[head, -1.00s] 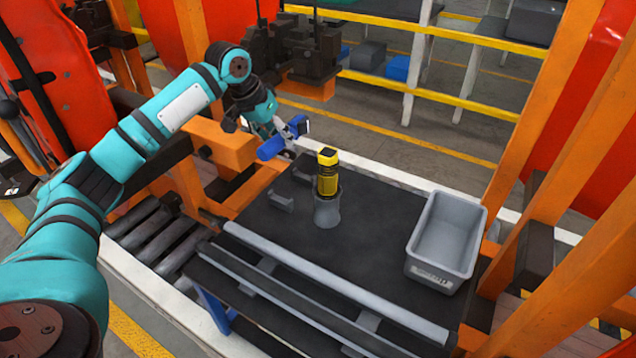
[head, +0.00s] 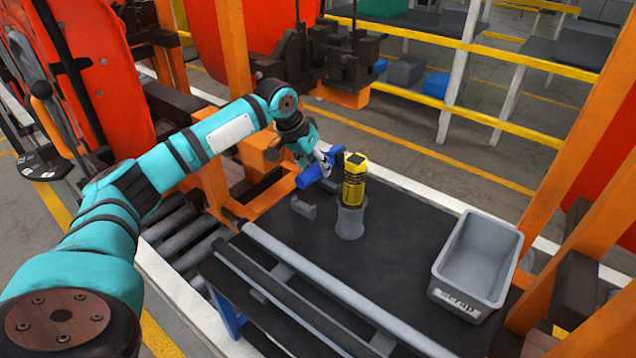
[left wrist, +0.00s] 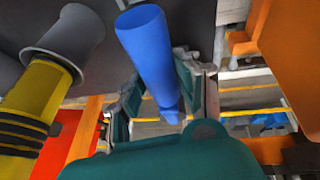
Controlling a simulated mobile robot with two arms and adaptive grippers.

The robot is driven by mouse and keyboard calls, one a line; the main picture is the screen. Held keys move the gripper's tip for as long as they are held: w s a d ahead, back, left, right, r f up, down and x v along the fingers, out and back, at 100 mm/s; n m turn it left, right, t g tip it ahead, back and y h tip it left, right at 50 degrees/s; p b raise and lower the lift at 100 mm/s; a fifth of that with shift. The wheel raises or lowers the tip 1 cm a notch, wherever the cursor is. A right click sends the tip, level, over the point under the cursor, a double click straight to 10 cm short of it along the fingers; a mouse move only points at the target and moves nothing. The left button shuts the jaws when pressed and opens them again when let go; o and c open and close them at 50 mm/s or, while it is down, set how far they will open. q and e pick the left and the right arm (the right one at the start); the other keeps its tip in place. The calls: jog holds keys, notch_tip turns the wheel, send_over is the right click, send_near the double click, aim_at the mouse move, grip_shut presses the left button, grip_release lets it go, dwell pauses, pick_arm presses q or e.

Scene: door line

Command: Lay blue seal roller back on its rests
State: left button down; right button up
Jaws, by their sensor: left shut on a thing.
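In the left wrist view the roller (left wrist: 146,45) sticks out between the fingers of the gripper (left wrist: 160,88). A small grey bracket (head: 303,208), which looks like a rest, stands on the bench just below the roller in the picture. The roller seems apart from it. Any other rest is hidden. My right gripper is out of view.
A yellow and black tool (head: 354,180) stands in a grey holder (head: 350,221) close to the right of the roller. A grey scrap bin (head: 462,294) stands at the bench's right. A long grey bar (head: 330,285) runs along the near edge. The bench middle is clear.

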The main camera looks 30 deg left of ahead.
pick_arm(q)
jog(key=shift+f, duration=0.45)
notch_tip(320, 180, down, 4)
jog(key=p, duration=0.2)
jog(key=shift+p, duration=0.4)
jog(key=shift+f, duration=0.25)
jog(key=c, duration=0.9)
grip_release()
jog(key=shift+f, duration=0.1)
